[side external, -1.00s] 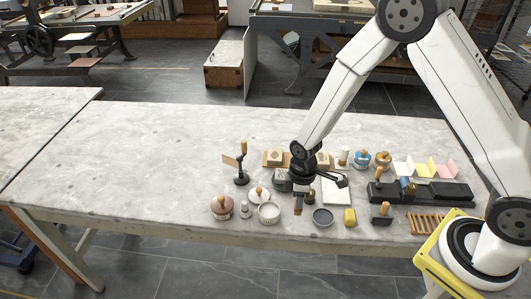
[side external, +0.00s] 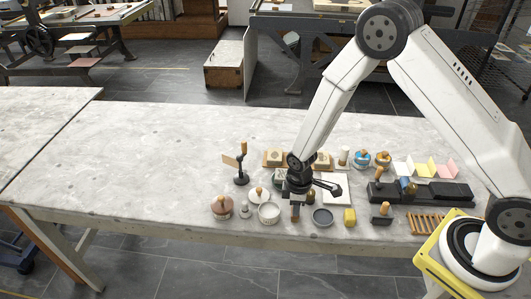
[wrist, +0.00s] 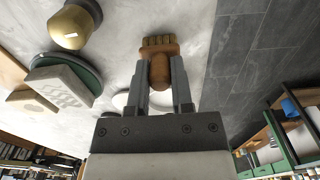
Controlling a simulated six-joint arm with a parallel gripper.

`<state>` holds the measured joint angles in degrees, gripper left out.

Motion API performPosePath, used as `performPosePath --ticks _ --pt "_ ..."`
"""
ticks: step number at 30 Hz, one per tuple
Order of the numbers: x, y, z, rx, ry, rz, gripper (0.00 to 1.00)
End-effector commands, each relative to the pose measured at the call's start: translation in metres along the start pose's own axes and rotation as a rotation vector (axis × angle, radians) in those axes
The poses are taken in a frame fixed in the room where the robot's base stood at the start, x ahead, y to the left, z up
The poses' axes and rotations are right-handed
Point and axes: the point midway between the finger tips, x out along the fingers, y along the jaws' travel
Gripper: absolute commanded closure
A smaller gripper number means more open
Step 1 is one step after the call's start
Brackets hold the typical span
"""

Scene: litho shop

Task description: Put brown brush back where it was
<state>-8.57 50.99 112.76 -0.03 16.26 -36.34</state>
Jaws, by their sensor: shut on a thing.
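The brown brush (wrist: 160,70) is between the two fingers of my gripper (wrist: 161,88) in the wrist view. In the side view my gripper (side external: 295,211) points down near the front of the stone table, between a white bowl (side external: 269,213) and a dark round dish (side external: 322,218). The brush cannot be made out clearly there. I cannot tell whether its bristles touch the table.
The table's left part (side external: 120,155) is clear.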

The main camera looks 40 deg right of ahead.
Motion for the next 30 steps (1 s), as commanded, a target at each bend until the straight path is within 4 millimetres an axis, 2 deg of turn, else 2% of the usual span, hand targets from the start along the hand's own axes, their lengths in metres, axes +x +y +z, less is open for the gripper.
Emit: performPosePath --ticks 8,9,12,23,30 --pt "0.003 0.000 0.000 0.000 0.000 0.000 1.00" --pt "0.003 0.000 0.000 0.000 0.000 0.000 0.66" --pt "0.003 0.000 0.000 0.000 0.000 0.000 0.37" --pt "0.002 0.000 0.000 0.000 0.000 0.000 0.37" --pt "-0.007 0.000 0.000 0.000 0.000 0.000 0.37"
